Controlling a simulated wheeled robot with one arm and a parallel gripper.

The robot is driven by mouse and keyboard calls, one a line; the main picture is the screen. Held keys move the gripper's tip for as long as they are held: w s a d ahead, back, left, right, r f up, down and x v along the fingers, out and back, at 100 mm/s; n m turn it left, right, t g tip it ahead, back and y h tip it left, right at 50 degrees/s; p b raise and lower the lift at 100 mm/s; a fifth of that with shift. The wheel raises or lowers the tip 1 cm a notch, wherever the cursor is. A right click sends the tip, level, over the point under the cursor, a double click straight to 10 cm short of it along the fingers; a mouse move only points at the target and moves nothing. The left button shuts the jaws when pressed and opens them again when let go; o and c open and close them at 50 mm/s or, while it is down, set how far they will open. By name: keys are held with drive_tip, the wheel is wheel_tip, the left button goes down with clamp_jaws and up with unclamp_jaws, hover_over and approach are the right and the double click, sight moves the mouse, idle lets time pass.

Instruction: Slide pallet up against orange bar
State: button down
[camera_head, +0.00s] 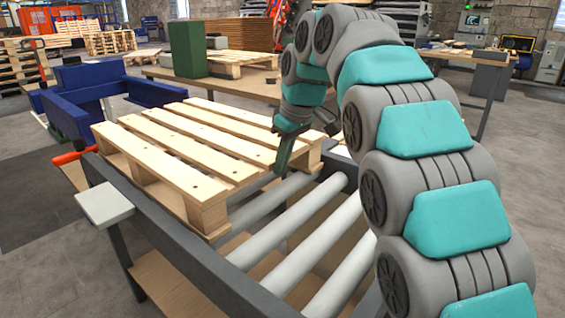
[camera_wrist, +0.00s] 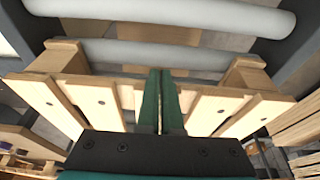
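The light wooden pallet (camera_head: 190,140) lies on the grey rollers of the conveyor, slatted side up. The orange bar (camera_head: 74,156) shows at the far left end of the conveyor, just beyond the pallet's left corner. Most of the bar is hidden behind the pallet, so I cannot tell whether they touch. My gripper (camera_head: 280,168) points down at the pallet's right end, by its edge. In the wrist view, the two green fingers of my gripper (camera_wrist: 160,75) are together with nothing held between them, and the pallet (camera_wrist: 215,112) spans both sides of them.
Bare rollers (camera_head: 300,235) lie to the right of the pallet, between dark side rails (camera_head: 185,255). A blue frame (camera_head: 95,90) stands beyond the left end. A wooden table (camera_head: 235,90) with a green block (camera_head: 187,48) stands behind.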

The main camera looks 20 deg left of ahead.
drive_tip(key=shift+r, duration=0.15)
drive_tip(key=p+v, duration=0.2)
drive_tip(key=v, duration=0.5)
drive_tip(key=shift+p, duration=0.35)
drive_tip(key=shift+s, duration=0.1)
